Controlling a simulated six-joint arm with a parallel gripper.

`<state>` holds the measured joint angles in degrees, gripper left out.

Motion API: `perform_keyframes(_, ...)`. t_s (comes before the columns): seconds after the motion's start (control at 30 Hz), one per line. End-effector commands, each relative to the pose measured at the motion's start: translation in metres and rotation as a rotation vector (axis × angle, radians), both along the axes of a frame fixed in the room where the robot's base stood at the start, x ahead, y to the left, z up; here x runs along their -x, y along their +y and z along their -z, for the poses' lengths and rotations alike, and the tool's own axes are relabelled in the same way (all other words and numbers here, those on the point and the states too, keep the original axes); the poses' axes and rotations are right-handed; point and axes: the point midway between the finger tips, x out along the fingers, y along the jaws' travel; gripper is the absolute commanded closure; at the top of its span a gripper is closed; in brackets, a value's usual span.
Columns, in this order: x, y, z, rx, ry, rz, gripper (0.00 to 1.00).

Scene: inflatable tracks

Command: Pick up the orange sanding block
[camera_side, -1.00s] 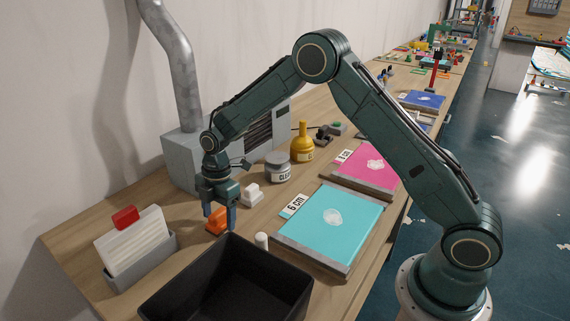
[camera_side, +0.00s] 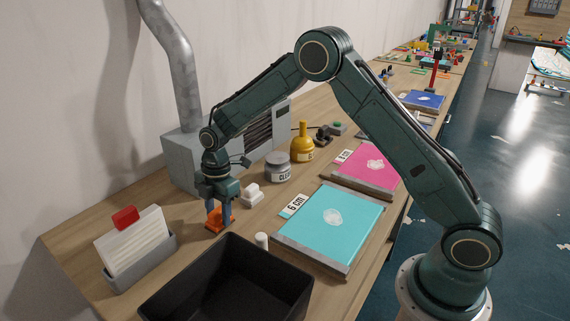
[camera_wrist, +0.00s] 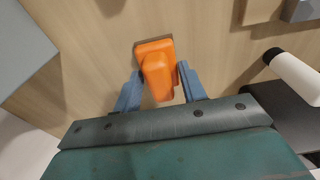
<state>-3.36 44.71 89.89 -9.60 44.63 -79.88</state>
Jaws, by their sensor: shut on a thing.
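The orange sanding block (camera_side: 213,224) is on the wooden bench, between the grey tray of white sheets and the small white block. It also shows in the wrist view (camera_wrist: 156,66), between the two blue fingers. My gripper (camera_side: 220,217) points down over it, with its fingers low at bench height. In the wrist view my gripper (camera_wrist: 160,88) is shut on the orange block, one finger on each side of it. I cannot tell any gap between block and bench.
A black bin (camera_side: 228,285) stands in front, with a small white cylinder (camera_side: 262,241) beside it. A white block (camera_side: 251,194), a grey jar (camera_side: 278,167) and a yellow bottle (camera_side: 302,144) stand behind. A tray of white sheets (camera_side: 138,250) is at left, and a turquoise panel (camera_side: 335,222) at right.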

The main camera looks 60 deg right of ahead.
Motion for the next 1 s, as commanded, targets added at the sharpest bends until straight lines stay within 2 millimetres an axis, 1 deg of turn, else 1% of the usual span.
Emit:
perform_keyframes(0.17, -0.001, 0.000, -0.021, 0.000, -0.004, 0.000, 0.85)
perform_keyframes(0.27, -0.001, 0.000, -0.037, -0.001, -0.006, 0.001, 0.85)
perform_keyframes(0.47, -0.001, 0.000, -0.078, -0.001, -0.007, 0.001, 0.85)
perform_keyframes(0.7, -0.001, 0.000, -0.130, -0.002, -0.007, 0.000, 0.85)
perform_keyframes(0.9, -0.001, 0.000, -0.165, -0.002, -0.005, 0.001, 0.85)
perform_keyframes(1.0, -0.001, 0.000, -0.177, -0.003, -0.004, 0.001, 0.85)
